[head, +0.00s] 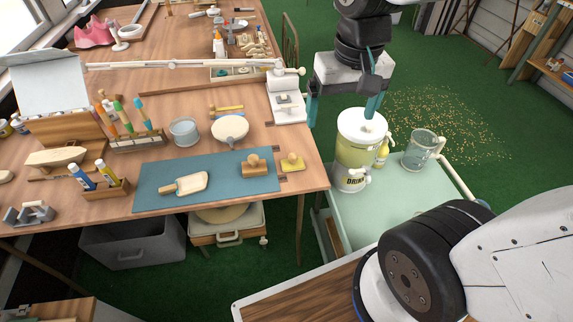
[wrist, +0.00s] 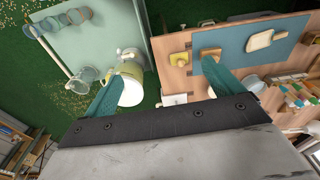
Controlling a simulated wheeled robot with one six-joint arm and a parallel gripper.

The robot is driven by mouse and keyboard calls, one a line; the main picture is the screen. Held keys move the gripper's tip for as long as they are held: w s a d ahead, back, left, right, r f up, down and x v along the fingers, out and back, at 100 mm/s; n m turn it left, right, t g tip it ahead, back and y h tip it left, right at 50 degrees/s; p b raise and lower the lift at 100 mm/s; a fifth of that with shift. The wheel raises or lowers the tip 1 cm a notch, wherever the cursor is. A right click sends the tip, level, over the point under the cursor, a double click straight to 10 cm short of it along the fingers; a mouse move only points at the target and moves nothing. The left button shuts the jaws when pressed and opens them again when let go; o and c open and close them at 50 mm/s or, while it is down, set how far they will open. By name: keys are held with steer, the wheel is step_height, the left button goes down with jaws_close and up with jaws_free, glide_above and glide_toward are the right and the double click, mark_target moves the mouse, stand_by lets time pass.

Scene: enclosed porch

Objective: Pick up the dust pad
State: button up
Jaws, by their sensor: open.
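Two knobbed blocks lie near the right end of the workbench, and I cannot tell for sure which is the dust pad. In the wrist view the yellow block (wrist: 178,59) shows between my fingers, and the brown block (wrist: 210,52) is just beyond the right fingertip. My gripper (head: 342,108) is open and empty, its teal fingers pointing down behind the blocks, above the gap between bench and green cart.
A drink dispenser (head: 356,155) stands on the green cart (head: 395,192), close to my right finger. A glass jug (head: 419,150) is beside it. On the bench are a white device (head: 288,106), a bowl (head: 230,128), a scoop-like board (head: 186,184) and a brush rack (head: 138,140).

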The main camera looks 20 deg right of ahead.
steer(key=w+f+m, duration=0.1)
steer(key=w+f, duration=0.4)
steer(key=w, duration=0.1)
steer(key=m+g, duration=0.1)
steer(key=m, duration=0.2)
glide_above(293, 155)
step_height(293, 155, down, 14)
steer(key=shift+s+r, duration=0.15)
steer(key=shift+r, duration=0.1)
step_height(293, 155, down, 8)
steer(key=shift+f, duration=0.15)
steer(key=c, duration=1.1)
